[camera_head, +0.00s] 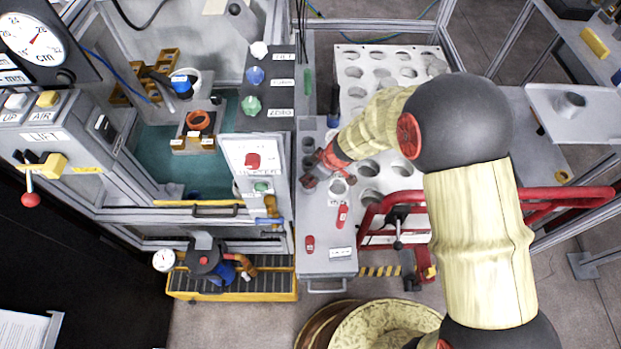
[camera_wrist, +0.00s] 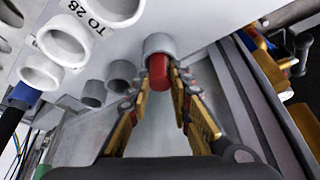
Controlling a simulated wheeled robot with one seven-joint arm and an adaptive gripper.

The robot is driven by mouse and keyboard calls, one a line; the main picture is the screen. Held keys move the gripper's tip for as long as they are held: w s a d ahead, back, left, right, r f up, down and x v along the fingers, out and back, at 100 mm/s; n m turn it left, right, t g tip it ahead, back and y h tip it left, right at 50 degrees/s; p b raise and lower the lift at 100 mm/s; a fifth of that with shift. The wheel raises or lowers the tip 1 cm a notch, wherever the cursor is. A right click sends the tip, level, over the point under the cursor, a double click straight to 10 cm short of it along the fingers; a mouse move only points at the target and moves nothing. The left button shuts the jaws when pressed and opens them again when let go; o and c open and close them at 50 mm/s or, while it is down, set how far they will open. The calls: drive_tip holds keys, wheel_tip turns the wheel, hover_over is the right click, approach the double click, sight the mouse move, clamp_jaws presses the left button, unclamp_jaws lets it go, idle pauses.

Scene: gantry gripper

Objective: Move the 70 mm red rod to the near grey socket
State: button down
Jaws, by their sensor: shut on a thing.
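My gripper (camera_head: 319,170) is over the grey bench strip, beside a row of grey sockets. In the wrist view its two fingers (camera_wrist: 168,98) are closed on a red rod (camera_wrist: 158,72). The rod's far end is at the mouth of the end grey socket (camera_wrist: 158,45); I cannot tell how deep it sits in it. Two more grey sockets, a middle one (camera_wrist: 122,70) and a far one (camera_wrist: 93,92), run off to the left and look empty. In the head view my gripper partly hides the near end of the row, and the held rod is not clear.
Two other red pieces, one upper (camera_head: 342,215) and one lower (camera_head: 310,243), lie on the grey bench (camera_head: 325,262). A white plate with several holes (camera_head: 345,60) stands behind and right. A cabinet (camera_head: 260,160) with a red button borders the left. A red tubular frame (camera_head: 375,215) is close at right.

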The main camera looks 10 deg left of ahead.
drive_tip(key=shift+f, duration=0.35)
drive_tip(key=c, duration=1.6)
unclamp_jaws()
drive_tip(key=shift+r, duration=0.2)
drive_tip(key=p+v, duration=0.3)
drive_tip(key=v, duration=0.9)
drive_tip(key=shift+a+p, duration=0.1)
drive_tip(key=shift+p, duration=0.3)
drive_tip(key=s+d+r+m+t, duration=0.1)
drive_tip(key=d+r+m, duration=0.35)
drive_tip(key=r, duration=0.75)
drive_tip(key=s+d+r+m+t+h, duration=0.1)
drive_tip(key=s+d+r+m, duration=0.2)
drive_tip(key=s+d+r, duration=0.2)
drive_tip(key=s+d+r+m+t+h, duration=0.1)
drive_tip(key=s+d+r+m+h, duration=0.1)
drive_tip(key=s+d+r, duration=0.3)
drive_tip(key=s+d+r+m+t+h, duration=0.1)
drive_tip(key=s+d+r+m, duration=0.3)
drive_tip(key=s+d, duration=0.4)
drive_tip(key=shift+s+d+r+m+h, duration=0.1)
drive_tip(key=shift+d+r, duration=0.2)
drive_tip(key=shift+d, duration=0.35)
drive_tip(key=shift+d+r+m+h, duration=0.1)
drive_tip(key=shift+d+r, duration=0.15)
drive_tip(key=shift+d, duration=0.45)
drive_tip(key=shift+s+d+r+m+h, duration=0.1)
drive_tip(key=shift+d+r, duration=0.2)
drive_tip(key=shift+d, duration=0.35)
